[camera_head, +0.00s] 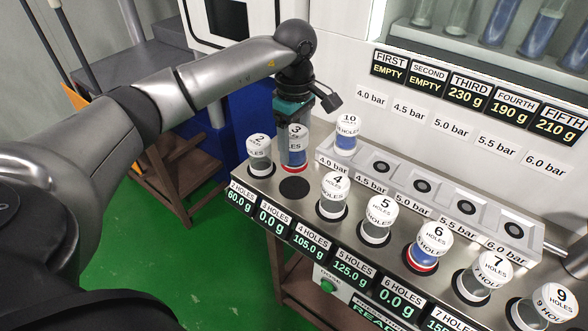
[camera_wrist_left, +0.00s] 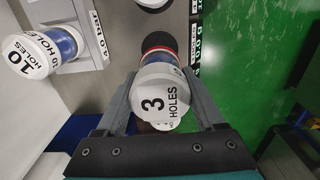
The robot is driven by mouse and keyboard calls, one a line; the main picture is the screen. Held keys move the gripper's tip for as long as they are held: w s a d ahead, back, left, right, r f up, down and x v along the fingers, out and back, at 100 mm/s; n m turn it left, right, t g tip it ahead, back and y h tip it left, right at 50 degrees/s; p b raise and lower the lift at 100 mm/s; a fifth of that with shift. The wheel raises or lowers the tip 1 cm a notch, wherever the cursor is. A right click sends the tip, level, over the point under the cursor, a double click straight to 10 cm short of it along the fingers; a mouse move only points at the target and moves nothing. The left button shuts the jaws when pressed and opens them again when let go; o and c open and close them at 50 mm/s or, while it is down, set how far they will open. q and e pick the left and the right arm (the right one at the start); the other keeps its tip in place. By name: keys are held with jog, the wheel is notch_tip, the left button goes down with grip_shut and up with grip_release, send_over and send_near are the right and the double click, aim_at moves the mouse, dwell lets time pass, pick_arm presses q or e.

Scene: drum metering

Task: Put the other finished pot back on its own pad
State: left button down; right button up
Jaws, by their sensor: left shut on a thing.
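My left gripper (camera_head: 294,122) is shut on the 3-hole pot (camera_head: 295,158), which has a white lid, a clear body and a red ring at its base. It is held roughly upright, just behind the bare dark pad (camera_head: 295,188) above the 3 HOLES label, which reads 0.0 g. The gap below the pot is hard to judge. In the left wrist view the lid of this pot (camera_wrist_left: 158,98) sits between both fingers. The 6-hole pot (camera_head: 424,256), with blue contents and a red ring, stands on its pad. My right gripper is out of view.
The 2-hole pot (camera_head: 259,164) stands close left of the held pot, and the 4-hole pot (camera_head: 332,208) to the right. The 10-hole pot (camera_head: 346,143) sits at the 4.0 bar place of the rail (camera_head: 400,170). The other rail sockets in view are empty.

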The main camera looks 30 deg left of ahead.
aim_at(294, 131)
pick_arm(q)
notch_tip(294, 131, down, 7)
jog(key=shift+f, duration=0.2)
jog(key=shift+f+b, duration=0.1)
jog(key=shift+b, duration=0.2)
grip_release()
notch_tip(294, 131, up, 12)
jog(key=shift+r+p, duration=0.1)
jog(key=shift+p, duration=0.25)
dwell(0.4)
